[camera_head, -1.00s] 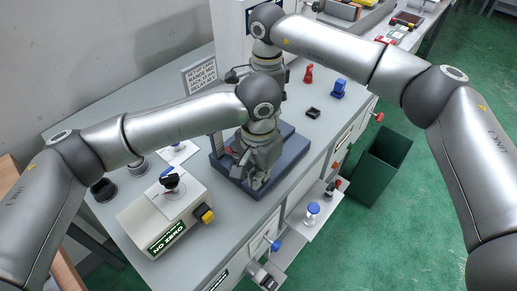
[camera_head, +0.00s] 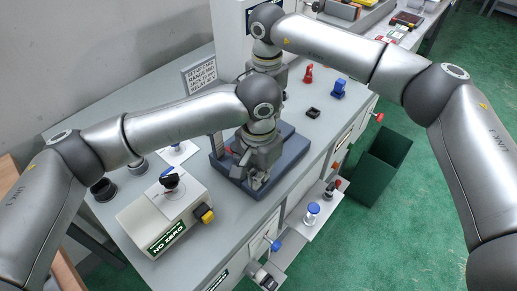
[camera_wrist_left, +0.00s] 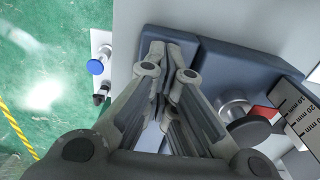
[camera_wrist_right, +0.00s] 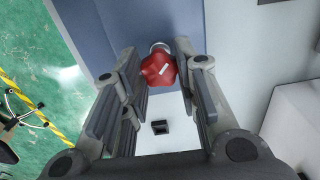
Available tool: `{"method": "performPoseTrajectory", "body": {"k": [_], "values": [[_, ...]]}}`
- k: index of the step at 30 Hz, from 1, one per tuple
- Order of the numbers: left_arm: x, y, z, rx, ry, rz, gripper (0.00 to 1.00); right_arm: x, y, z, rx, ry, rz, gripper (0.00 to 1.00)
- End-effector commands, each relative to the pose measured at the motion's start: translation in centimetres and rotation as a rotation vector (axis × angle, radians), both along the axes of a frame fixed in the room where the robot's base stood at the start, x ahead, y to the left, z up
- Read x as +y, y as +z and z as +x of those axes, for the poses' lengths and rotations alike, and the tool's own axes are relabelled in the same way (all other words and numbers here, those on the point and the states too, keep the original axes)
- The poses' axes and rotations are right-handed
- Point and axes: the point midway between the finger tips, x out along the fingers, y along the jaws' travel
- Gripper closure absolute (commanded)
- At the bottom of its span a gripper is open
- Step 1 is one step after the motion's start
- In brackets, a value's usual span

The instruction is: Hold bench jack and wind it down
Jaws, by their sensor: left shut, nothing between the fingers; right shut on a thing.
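The bench jack's dark blue-grey body (camera_head: 292,152) stands on the grey bench, partly hidden by my left arm. In the right wrist view, its red star-shaped knob (camera_wrist_right: 158,71) sits between the fingers of my right gripper (camera_wrist_right: 160,60), which is shut on it. My left gripper (camera_head: 254,180) is shut and empty, low over the front end of the body. In the left wrist view, its closed fingers (camera_wrist_left: 168,58) lie over the blue block (camera_wrist_left: 215,60). A metal post (camera_wrist_left: 235,108), a red piece (camera_wrist_left: 265,112) and a millimetre scale (camera_wrist_left: 304,120) show beside them.
A red clamp-like item (camera_head: 308,75), a small black tray (camera_head: 313,112) and a blue item (camera_head: 338,89) stand behind. A green bin (camera_head: 378,165) is on the floor.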

Motion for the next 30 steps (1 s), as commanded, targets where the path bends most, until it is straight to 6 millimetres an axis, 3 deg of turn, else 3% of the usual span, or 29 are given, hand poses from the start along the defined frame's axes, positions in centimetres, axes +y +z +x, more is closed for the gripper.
{"method": "performPoseTrajectory", "body": {"k": [1, 9, 22, 30], "values": [[0.19, -0.87, -0.12, 0.008, 0.004, 0.008, 1.00, 0.22, -0.29, -0.39, 0.011, 0.053, 0.001, 0.91], [0.20, -0.87, -0.12, 0.007, 0.004, 0.008, 1.00, 0.21, -0.29, -0.36, 0.012, 0.346, 0.002, 0.91], [0.21, -0.87, -0.12, 0.007, 0.004, 0.008, 1.00, 0.18, -0.28, -0.34, 0.012, 0.411, 0.001, 0.91], [0.22, -0.87, -0.12, 0.007, 0.004, 0.008, 1.00, 0.14, -0.27, -0.32, 0.011, 0.705, 0.001, 0.91]]}}
